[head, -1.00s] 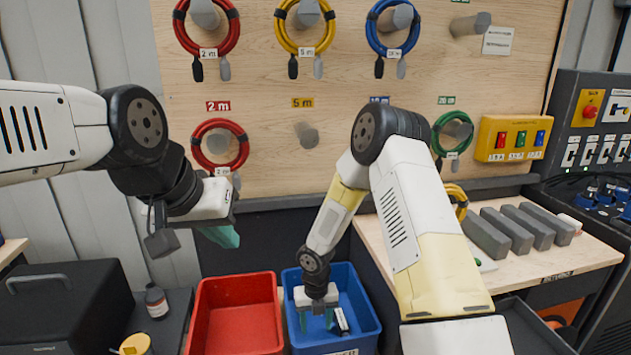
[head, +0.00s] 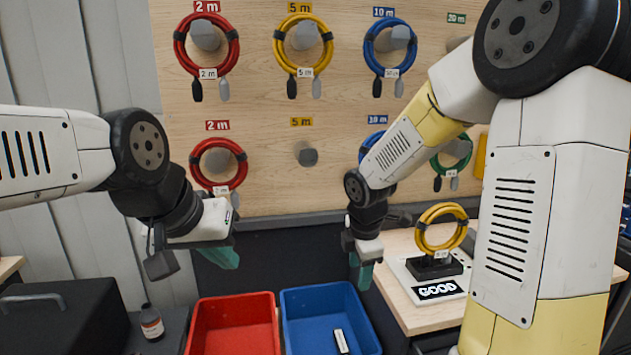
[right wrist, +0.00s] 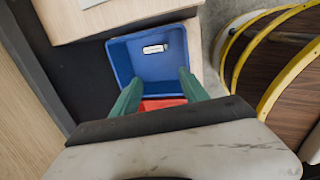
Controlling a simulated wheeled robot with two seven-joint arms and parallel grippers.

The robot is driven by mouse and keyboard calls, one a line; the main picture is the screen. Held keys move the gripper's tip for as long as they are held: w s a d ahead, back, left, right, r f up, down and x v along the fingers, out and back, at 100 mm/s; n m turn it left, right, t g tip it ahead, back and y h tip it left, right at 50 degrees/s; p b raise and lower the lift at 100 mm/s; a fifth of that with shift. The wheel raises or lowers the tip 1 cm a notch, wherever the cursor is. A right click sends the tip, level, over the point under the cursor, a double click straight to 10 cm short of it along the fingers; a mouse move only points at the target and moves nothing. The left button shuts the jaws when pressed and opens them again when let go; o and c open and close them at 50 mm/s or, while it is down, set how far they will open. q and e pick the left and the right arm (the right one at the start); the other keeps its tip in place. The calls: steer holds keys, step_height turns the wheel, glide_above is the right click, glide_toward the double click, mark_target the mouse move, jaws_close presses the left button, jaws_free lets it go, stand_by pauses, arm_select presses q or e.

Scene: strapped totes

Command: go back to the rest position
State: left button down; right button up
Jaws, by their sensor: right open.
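My right gripper (head: 362,272) is in the air above the blue tote's back right corner, beside the workbench. In the right wrist view its two green fingers (right wrist: 156,92) are apart with nothing between them. My left gripper (head: 218,258) is in the air at the left, above and behind the red tote; its green fingertips show but the gap between them does not.
A yellow cable coil (head: 440,228) stands on a base marked GOOD on the workbench (head: 405,305). Coils hang on the pegboard (head: 268,150). A bottle (head: 151,322) stands left.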

steer(key=s+d+r+m+t+y, duration=0.1)
steer(key=s+d+r+m, duration=0.2)
steer(key=s+r+m, duration=0.5)
step_height(320, 180, up, 3)
steer(key=m, duration=0.3)
steer(key=shift+s+d+r+t, duration=0.15)
steer(key=shift+s+d+t, duration=0.25)
steer(key=s+r+m, duration=0.1)
steer(key=s+m, duration=0.1)
steer(key=m, duration=0.1)
steer(key=s+r+m+t+y, duration=0.1)
steer(key=s+r+m, duration=0.1)
steer(key=s+m, duration=0.1)
steer(key=s+r+m, duration=0.1)
steer(key=s+m, duration=0.1)
steer(key=s, duration=0.1)
steer(key=shift+s+d+r+m+t, duration=0.1)
steer(key=shift+s+r+m+t, duration=0.1)
steer(key=shift+s+m+t, duration=0.15)
steer(key=shift+c, duration=0.2)
